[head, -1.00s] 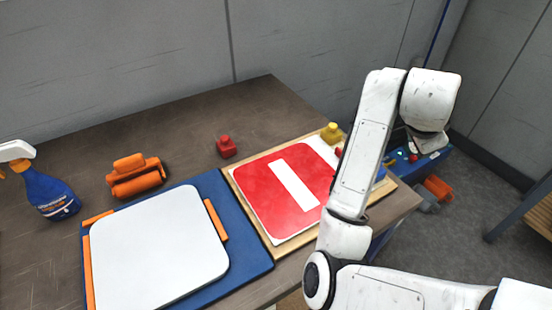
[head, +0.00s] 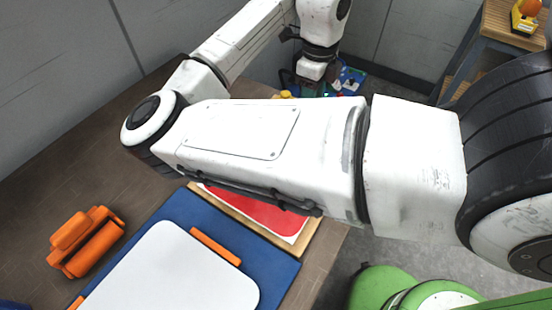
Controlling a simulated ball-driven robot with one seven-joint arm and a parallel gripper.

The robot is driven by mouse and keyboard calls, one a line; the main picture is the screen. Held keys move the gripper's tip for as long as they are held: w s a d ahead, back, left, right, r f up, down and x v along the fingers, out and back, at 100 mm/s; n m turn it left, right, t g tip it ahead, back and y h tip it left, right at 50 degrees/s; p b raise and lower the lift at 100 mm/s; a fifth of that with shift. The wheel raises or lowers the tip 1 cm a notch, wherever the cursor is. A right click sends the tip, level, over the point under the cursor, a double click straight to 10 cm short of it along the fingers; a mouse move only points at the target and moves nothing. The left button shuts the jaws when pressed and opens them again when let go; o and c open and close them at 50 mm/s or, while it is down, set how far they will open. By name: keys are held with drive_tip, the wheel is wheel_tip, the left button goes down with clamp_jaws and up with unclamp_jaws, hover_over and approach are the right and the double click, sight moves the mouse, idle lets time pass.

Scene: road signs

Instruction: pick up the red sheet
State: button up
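The red sheet (head: 265,212) lies on a light wooden board (head: 309,237) on the table. My arm crosses in front and hides most of it, so only its near strip shows, red with a white edge. My gripper (head: 308,82) is at the top middle, beyond the arm link and past the far side of the sheet. It is small and partly hidden, and its fingers cannot be made out. I see no contact with the sheet.
A white rounded plate (head: 175,270) lies on a blue board (head: 284,268) with orange blocks (head: 215,246). An orange clamp-like tool (head: 86,242) lies to the left. A blue box (head: 352,80) is beyond the table. A shelf (head: 512,30) stands at upper right.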

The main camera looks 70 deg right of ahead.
drive_tip(key=shift+d+f, duration=0.15)
drive_tip(key=shift+f, duration=3.3)
drive_tip(key=shift+c, duration=0.3)
clamp_jaws()
